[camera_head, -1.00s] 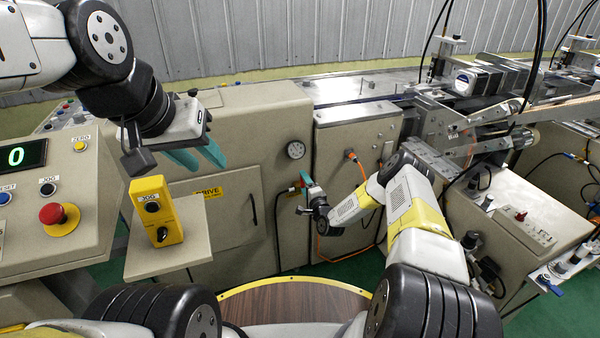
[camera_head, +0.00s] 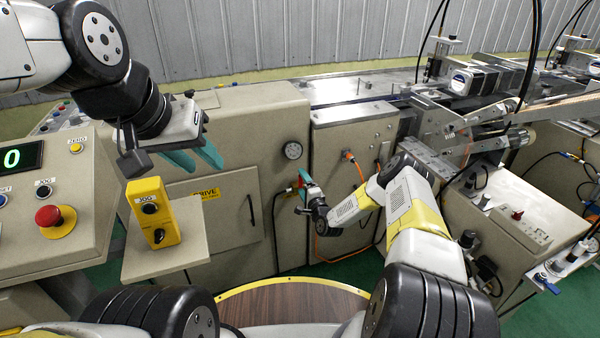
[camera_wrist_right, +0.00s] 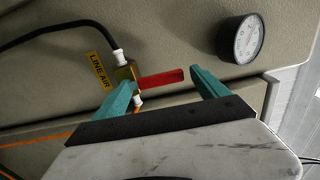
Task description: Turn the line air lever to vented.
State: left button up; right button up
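The line air lever (camera_wrist_right: 160,79) is a red handle on a small brass valve (camera_wrist_right: 126,74) on the beige machine panel, beside a yellow LINE AIR label (camera_wrist_right: 100,70). In the right wrist view the handle points right from the valve. My right gripper (camera_wrist_right: 160,84) is open, with its teal fingers on either side of the handle; I cannot tell whether either touches it. In the head view my right gripper (camera_head: 304,181) is at the panel and largely hides the valve. My left gripper (camera_head: 204,166) is open and empty above the yellow JOG box.
A round pressure gauge (camera_head: 293,151) is near the valve; it also shows in the right wrist view (camera_wrist_right: 240,39). A black hose (camera_wrist_right: 65,28) runs into the valve. The yellow JOG box (camera_head: 153,212) stands on a shelf (camera_head: 205,250) below my left gripper.

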jog(key=v, duration=0.7)
jog(key=shift+s, duration=0.35)
jog(key=shift+d+r, duration=0.1)
jog(key=shift+r, duration=0.05)
jog(key=d+r+n+g+h, duration=0.25)
jog(key=r+n+g, duration=0.55)
jog(key=r, duration=1.6)
jog(key=s+d+r+n+h, duration=0.1)
jog(key=s+d+r+n, duration=0.25)
jog(key=s+r, duration=0.75)
jog(key=s+r+n+g, duration=0.1)
jog(key=s+r, duration=0.2)
jog(key=s, duration=0.7)
jog(key=s+r+n+g, duration=0.1)
jog(key=s+r, duration=0.1)
jog(key=s, duration=0.7)
jog(key=s+r+n+g, duration=0.1)
jog(key=s+r, duration=0.2)
jog(key=s, duration=0.7)
jog(key=shift+s+r+n, duration=0.3)
jog(key=shift+s+n, duration=0.05)
